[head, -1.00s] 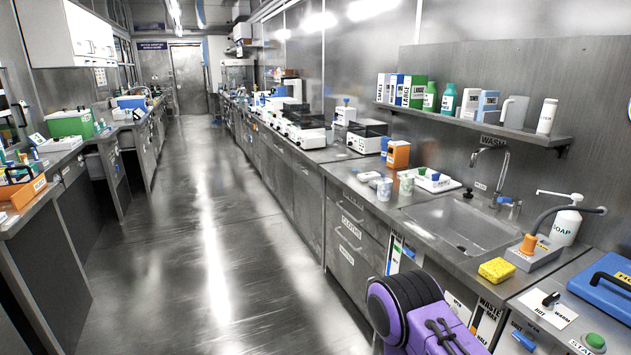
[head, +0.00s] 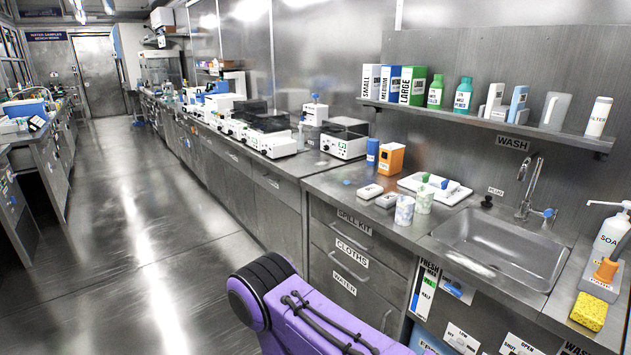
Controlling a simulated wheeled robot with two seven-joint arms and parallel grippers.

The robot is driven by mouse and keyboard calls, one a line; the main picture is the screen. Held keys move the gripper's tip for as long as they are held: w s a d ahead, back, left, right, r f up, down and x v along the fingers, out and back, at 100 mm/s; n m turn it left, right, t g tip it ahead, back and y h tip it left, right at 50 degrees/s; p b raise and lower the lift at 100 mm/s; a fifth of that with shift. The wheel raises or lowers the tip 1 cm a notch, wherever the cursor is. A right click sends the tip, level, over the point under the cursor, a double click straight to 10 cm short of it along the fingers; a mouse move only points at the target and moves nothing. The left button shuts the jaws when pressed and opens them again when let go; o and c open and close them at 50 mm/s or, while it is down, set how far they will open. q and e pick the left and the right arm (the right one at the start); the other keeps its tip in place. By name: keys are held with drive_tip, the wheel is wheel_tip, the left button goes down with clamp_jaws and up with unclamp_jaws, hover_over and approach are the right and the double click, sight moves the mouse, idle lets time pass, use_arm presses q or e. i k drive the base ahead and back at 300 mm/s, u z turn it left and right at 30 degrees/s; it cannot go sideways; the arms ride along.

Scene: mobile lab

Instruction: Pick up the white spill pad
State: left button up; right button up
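I cannot pick out a white spill pad for certain. Two small white blocks lie on the counter left of the sink: one farther back (head: 370,192) and one nearer (head: 388,200). I cannot tell what they are. A drawer labelled SPILL KIT (head: 352,228) is shut in the cabinet below them, above the CLOTHS drawer (head: 345,262) and the WATER drawer (head: 338,293). Neither gripper is in view; only a purple and black part of my own body shows at the bottom.
A sink (head: 500,250) with a tap (head: 530,185) is at the right. Two patterned cups (head: 404,210), an orange box (head: 391,158) and a white tray (head: 460,190) stand left of it. A yellow sponge (head: 589,311) lies near the front edge. The aisle floor (head: 130,240) is clear.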

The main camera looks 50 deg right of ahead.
sight(368, 192)
drive_tip(key=z, duration=0.1)
drive_tip(key=i, duration=1.45)
drive_tip(key=z, duration=1.15)
drive_tip(key=i, duration=0.85)
drive_tip(key=z, duration=0.95)
